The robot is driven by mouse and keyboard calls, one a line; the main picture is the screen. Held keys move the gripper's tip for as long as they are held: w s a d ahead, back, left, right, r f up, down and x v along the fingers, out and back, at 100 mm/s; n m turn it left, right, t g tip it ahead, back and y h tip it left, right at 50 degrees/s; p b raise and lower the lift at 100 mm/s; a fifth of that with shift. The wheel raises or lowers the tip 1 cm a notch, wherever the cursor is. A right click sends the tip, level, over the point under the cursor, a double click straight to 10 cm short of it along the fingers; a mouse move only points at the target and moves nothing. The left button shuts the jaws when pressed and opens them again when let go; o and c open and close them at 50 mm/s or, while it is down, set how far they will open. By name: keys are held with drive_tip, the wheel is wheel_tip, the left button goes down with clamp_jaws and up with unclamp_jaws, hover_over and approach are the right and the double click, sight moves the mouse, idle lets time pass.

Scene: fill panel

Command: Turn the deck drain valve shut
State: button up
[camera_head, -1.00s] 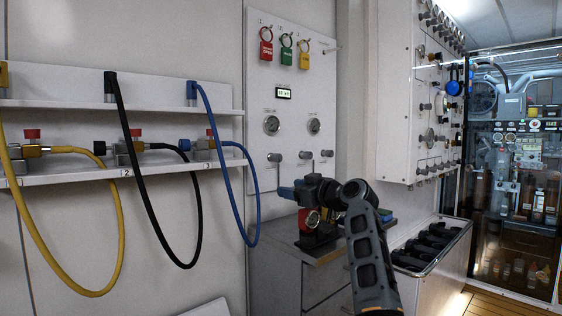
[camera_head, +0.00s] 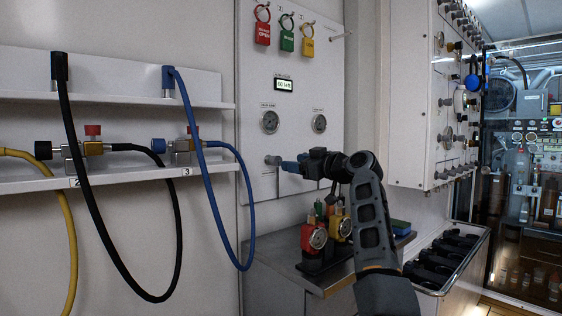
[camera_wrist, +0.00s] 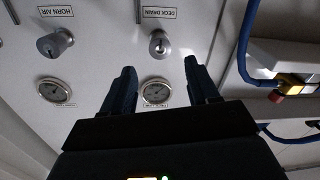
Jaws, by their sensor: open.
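The deck drain valve is a grey round knob (camera_wrist: 159,43) under an upside-down "DECK DRAIN" label (camera_wrist: 157,13) in the wrist view. In the head view, the knob at the panel's lower left (camera_head: 271,160) appears to be the same one. My gripper (camera_wrist: 160,68) is open and empty, its two dark fingers pointing at the panel. The knob shows between and just beyond the fingertips, seemingly not touched. In the head view, my gripper (camera_head: 286,164) is right beside the knob, and my wrist hides the panel to its right.
A second knob (camera_wrist: 54,43) is labelled "HORN AIR". Gauges (camera_head: 270,122) and coloured padlocks (camera_head: 286,34) are higher on the panel. A blue hose (camera_head: 213,192) hangs at left. A counter (camera_head: 290,271) with red and yellow gauge units (camera_head: 314,237) stands below.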

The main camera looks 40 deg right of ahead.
sight(278, 160)
drive_tip(key=w, duration=0.7)
drive_tip(key=shift+w+a, duration=0.1)
drive_tip(key=shift+a, duration=0.2)
drive_tip(key=c, duration=1)
